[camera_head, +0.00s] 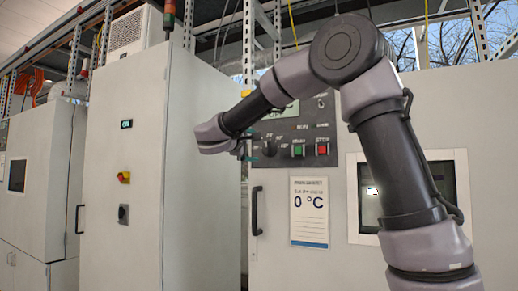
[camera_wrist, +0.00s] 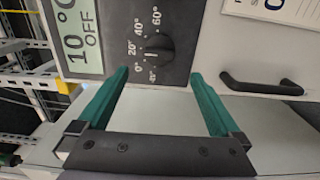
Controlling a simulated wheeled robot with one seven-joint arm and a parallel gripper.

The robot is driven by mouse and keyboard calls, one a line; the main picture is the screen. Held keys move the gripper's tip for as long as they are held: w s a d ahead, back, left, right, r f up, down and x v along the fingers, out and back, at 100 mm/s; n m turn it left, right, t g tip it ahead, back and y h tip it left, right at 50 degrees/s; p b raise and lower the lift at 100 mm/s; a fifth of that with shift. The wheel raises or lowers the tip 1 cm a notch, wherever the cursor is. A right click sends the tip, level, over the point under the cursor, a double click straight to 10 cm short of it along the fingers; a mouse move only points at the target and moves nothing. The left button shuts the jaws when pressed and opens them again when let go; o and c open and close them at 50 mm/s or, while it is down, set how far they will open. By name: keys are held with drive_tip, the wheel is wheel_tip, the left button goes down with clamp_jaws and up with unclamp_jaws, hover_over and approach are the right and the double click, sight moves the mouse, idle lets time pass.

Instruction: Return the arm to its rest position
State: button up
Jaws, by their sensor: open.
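My arm (camera_head: 398,160) is raised and bent, reaching left across the front of a grey chamber. My gripper (camera_wrist: 159,75) is open, its two green fingers apart with nothing between them. In the head view the gripper (camera_head: 244,148) is small and partly hidden at the arm's end, beside the control panel. The panel's black dial (camera_wrist: 157,47) lies beyond the fingertips in the wrist view, with a temperature scale around it. I cannot tell the exact gap to it. The display (camera_wrist: 77,38) reads 10 °C and OFF.
The chamber has a green button (camera_head: 298,151), a red button (camera_head: 322,149), a black door handle (camera_head: 256,210), a 0 °C sheet (camera_head: 309,225) and a window (camera_head: 370,197). A tall grey cabinet (camera_head: 150,220) stands at left. Metal racking (camera_head: 270,30) runs above.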

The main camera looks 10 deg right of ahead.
drive_tip(key=shift+s+a, duration=0.2)
drive_tip(key=shift+s, duration=0.15)
drive_tip(key=s+d+f+m+g+y, duration=0.2)
drive_tip(key=s+d+f+m+g, duration=0.15)
drive_tip(key=s+d+f, duration=0.35)
drive_tip(key=s+d+f+m+g+y, duration=0.2)
drive_tip(key=s+d+f+g, duration=0.2)
drive_tip(key=s+d, duration=0.4)
drive_tip(key=s+a+f+m+y, duration=0.1)
drive_tip(key=s+f+m+y, duration=0.3)
drive_tip(key=s, duration=0.4)
drive_tip(key=s+a+f+m+y, duration=0.2)
drive_tip(key=s+f+m+y, duration=0.2)
drive_tip(key=s, duration=0.4)
drive_tip(key=shift+s+f+m+y, duration=0.25)
drive_tip(key=shift+f+m+y, duration=0.05)
drive_tip(key=shift+f+m, duration=0.35)
